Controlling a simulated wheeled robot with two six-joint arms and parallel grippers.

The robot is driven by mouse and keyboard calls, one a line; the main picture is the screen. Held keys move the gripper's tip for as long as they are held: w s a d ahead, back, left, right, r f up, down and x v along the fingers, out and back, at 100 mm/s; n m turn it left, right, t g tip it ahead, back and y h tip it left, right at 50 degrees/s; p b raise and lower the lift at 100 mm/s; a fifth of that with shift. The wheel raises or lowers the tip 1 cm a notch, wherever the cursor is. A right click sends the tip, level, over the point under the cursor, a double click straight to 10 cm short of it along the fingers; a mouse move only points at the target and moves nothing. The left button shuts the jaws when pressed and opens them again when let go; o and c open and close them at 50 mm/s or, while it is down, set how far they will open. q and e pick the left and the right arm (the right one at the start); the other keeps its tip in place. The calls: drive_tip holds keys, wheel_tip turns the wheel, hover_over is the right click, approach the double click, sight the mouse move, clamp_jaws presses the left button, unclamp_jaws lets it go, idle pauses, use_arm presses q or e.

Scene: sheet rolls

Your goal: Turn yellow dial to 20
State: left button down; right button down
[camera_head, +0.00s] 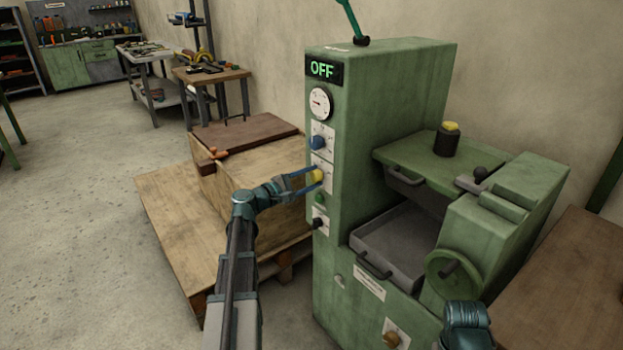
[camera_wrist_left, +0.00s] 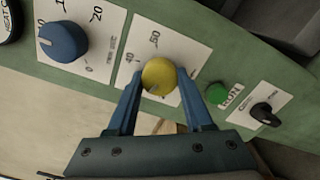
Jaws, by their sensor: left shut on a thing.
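The yellow dial (camera_head: 318,175) is on a white plate on the front of the green machine (camera_head: 375,110). In the left wrist view the dial (camera_wrist_left: 158,77) has a dark mark near its lower edge, and 40 and 60 can be read on the plate; I cannot tell its exact setting. My left gripper (camera_head: 316,177) reaches it from the left, its blue fingers (camera_wrist_left: 159,80) shut on opposite sides of the dial. Part of my right arm shows at the bottom right; its gripper is not visible.
A blue dial (camera_head: 318,142) is above the yellow one, under a gauge (camera_head: 321,103) and a display (camera_head: 323,69) reading OFF. A green button (camera_head: 319,198) and black switch (camera_head: 319,222) are below. A wooden crate (camera_head: 240,180) stands left of the machine.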

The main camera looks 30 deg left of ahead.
use_arm(q)
drive_tip(key=n, duration=0.5)
drive_tip(key=shift+f, duration=0.1)
drive_tip(key=shift+s+d+n, duration=0.1)
drive_tip(key=shift+n, duration=2.3)
drive_tip(key=shift+c, duration=1.5)
unclamp_jaws()
drive_tip(key=v, duration=1.3)
drive_tip(key=shift+s, duration=0.35)
